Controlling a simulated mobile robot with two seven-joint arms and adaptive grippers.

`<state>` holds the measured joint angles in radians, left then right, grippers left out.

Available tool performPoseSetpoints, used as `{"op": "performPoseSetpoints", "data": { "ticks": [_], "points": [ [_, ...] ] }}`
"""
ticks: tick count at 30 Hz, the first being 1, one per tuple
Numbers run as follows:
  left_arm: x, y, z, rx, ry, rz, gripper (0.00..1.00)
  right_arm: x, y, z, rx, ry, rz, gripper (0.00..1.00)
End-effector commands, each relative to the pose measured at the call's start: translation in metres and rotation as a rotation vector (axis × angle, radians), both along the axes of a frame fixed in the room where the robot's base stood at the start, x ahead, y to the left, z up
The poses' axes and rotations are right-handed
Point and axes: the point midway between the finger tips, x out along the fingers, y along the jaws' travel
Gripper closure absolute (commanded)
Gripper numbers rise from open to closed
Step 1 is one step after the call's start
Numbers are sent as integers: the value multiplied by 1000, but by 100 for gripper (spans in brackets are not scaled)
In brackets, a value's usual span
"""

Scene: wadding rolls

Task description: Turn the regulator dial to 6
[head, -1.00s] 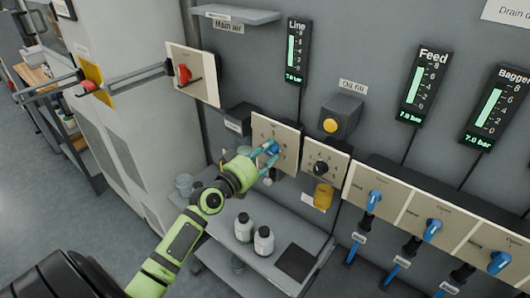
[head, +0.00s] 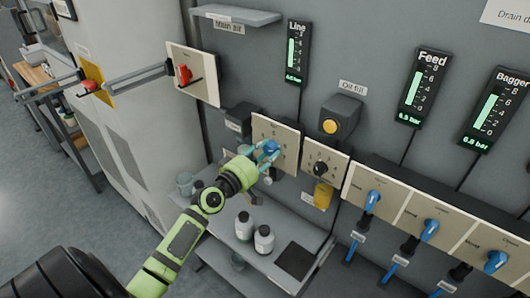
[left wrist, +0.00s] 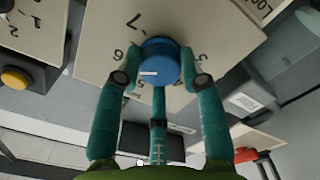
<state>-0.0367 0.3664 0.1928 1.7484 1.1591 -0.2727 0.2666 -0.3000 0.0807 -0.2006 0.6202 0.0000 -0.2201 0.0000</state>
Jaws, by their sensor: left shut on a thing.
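The regulator dial (head: 271,147) is a blue knob on a cream panel (head: 285,167) with printed numbers. In the left wrist view the dial (left wrist: 160,62) has a white mark pointing left, roughly toward the side where 6 and 5 are printed. The exact number is hard to tell. My left gripper (head: 264,153) is shut on the dial, with teal fingers at its sides in the left wrist view. The Line gauge (head: 297,52) has a green bar and a blurred reading. The Feed gauge (head: 423,87) and Bagger gauge (head: 495,110) seem to read about 6.8 bar. My right gripper is out of view.
A black knob panel (head: 321,167) is close to the right, with a yellow button (head: 330,126) above. Several blue-handled valves (head: 430,229) line the right. A red switch (head: 184,74) is at upper left.

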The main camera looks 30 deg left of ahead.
Motion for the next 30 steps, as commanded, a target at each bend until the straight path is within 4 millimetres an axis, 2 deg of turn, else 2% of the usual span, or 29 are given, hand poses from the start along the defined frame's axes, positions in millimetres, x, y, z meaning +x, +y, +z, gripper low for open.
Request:
{"op": "performPoseSetpoints", "data": {
  "ticks": [1, 14, 15, 16, 17, 26, 30],
  "points": [
    [-1, -4, -7, -10, 17, -9, 94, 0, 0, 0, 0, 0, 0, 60],
    [-1, -4, -8, -19, 18, -10, 94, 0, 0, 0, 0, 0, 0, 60],
    [-1, -4, -8, -19, 18, -10, 57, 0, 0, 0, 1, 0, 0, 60],
    [-1, -4, -8, -19, 18, -10, 45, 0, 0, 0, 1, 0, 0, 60],
    [-1, -4, -8, -19, 19, -10, 37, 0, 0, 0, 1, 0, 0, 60],
    [-1, -2, -3, -15, 9, -5, 37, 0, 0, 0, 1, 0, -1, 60],
    [-8, -1, -3, -14, 8, -4, 37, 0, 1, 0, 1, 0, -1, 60]
  ]
}}
